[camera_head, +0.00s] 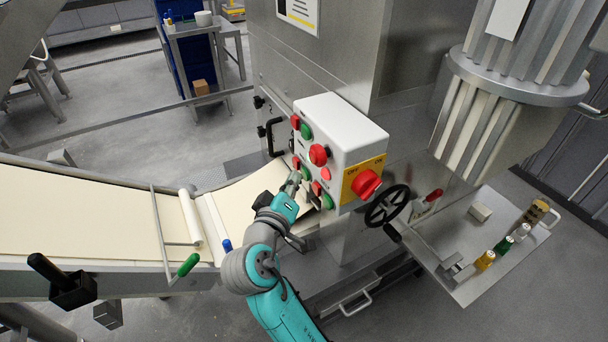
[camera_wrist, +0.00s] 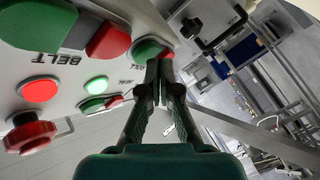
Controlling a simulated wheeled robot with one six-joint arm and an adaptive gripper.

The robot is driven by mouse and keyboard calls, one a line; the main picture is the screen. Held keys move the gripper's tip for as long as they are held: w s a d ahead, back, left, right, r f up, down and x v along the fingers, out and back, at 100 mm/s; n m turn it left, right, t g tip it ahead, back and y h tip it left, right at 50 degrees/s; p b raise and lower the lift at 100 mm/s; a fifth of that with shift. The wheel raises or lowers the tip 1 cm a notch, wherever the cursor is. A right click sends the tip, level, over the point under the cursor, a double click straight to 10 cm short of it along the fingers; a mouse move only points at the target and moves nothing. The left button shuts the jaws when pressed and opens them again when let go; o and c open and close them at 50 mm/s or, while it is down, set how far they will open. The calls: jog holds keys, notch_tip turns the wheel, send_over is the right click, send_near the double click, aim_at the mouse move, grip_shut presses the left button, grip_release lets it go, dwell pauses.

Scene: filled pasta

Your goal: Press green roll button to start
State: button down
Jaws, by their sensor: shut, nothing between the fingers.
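The white control box (camera_head: 338,128) carries red and green buttons on its face. In the wrist view a green button (camera_wrist: 147,48) with a red part beside it sits right behind my fingertips, under partly hidden lettering that I cannot read surely. My gripper (camera_head: 293,180) is at the lower left of the box face, fingers pointing at it. In the wrist view my gripper (camera_wrist: 158,68) is shut and empty, its tips overlapping the edge of that green button. I cannot tell whether they touch it.
A red mushroom knob (camera_head: 319,155) and a red rotary switch (camera_head: 366,184) stick out from the box. A black handwheel (camera_head: 387,206) is at the right. The dough sheet (camera_head: 80,220) lies on the conveyor at left. A side tray (camera_head: 450,275) holds small bottles.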

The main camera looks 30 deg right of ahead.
jog(key=shift+d, duration=0.4)
dwell(0.7)
jog(key=shift+a, duration=0.8)
jog(key=a, duration=0.5)
dwell(0.6)
jog(key=shift+f, duration=0.1)
dwell(0.5)
